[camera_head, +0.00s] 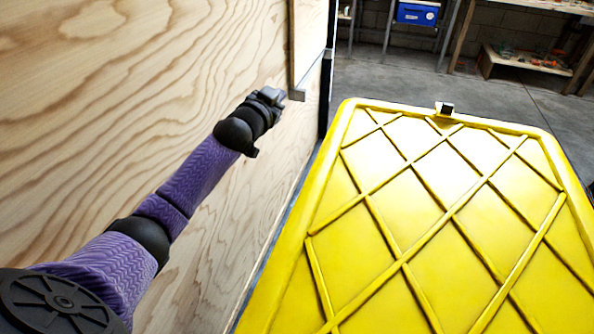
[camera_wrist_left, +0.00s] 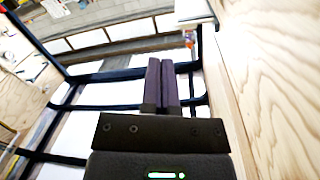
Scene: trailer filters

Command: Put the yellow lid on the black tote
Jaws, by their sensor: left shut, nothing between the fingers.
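The yellow lid (camera_head: 440,225) is large, with raised diagonal ribs, and fills the lower right of the head view. Its near end is cut off by the picture edge. The black tote cannot be made out; whatever lies under the lid is hidden. My left gripper (camera_head: 279,95) is in front of the plywood wall, left of the lid's far end and apart from it. In the left wrist view its two dark fingers (camera_wrist_left: 168,66) are together with nothing between them.
A plywood wall (camera_head: 110,90) runs along the left, with a trim strip (camera_head: 297,45) close to my left gripper. A small dark and pale piece (camera_head: 446,109) sits at the lid's far edge. Beyond are grey floor (camera_head: 375,85), a blue bin (camera_head: 417,14) and shelving.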

